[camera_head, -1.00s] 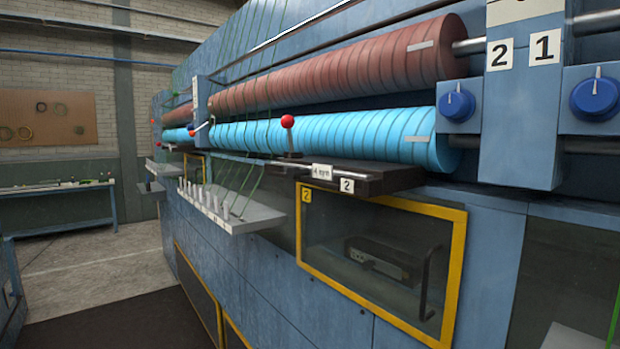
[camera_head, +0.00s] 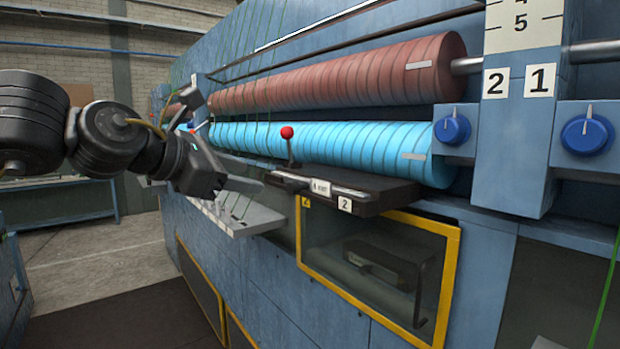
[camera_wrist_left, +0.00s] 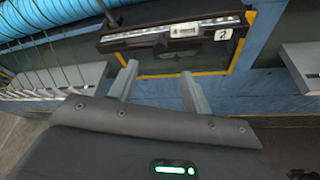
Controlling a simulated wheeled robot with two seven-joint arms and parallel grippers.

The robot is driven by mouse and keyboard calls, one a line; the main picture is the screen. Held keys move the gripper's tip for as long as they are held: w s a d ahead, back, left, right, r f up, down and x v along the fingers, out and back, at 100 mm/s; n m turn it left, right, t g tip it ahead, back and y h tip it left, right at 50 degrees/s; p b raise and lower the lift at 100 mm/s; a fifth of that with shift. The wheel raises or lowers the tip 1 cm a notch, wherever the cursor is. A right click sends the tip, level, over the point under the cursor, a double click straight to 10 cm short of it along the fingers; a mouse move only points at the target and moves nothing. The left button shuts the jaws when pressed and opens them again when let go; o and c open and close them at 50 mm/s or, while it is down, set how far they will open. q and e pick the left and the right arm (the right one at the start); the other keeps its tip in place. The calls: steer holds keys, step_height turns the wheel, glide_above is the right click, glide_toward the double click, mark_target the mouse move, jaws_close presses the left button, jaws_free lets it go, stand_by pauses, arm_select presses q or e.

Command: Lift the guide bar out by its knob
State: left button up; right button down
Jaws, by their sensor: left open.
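The guide bar (camera_head: 350,191) is a pale metal rod lying along the front of a dark holder (camera_head: 385,200) on the machine. Tags reading "4 mm" and "2" sit at its front. A red ball knob (camera_head: 287,132) stands upright on a dark stem near the left end. My left gripper (camera_head: 250,190) is open and empty, left of the holder and lower than the knob. In the left wrist view, its two fingers (camera_wrist_left: 160,70) are apart, with the bar (camera_wrist_left: 150,34) beyond them; the red ball does not show there. My right gripper is not in view.
Blue rolls (camera_head: 330,150) and brown rolls (camera_head: 350,75) run behind the holder. A pale shelf with pegs (camera_head: 245,220) lies just below my left gripper. A yellow-framed window (camera_head: 375,265) is under the holder. Blue dials (camera_head: 452,130) are at right.

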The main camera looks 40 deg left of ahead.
mark_target(290, 186)
arm_select(q)
steer(key=p+x, duration=0.6)
steer(key=x, duration=0.3)
steer(key=shift+w, duration=0.35)
steer(key=shift+w+d+f+p, duration=0.1)
steer(key=shift+w+f+p, duration=0.15)
steer(key=shift+w, duration=0.25)
steer(key=shift+s, duration=0.1)
steer(key=shift+r, duration=0.1)
jaws_close()
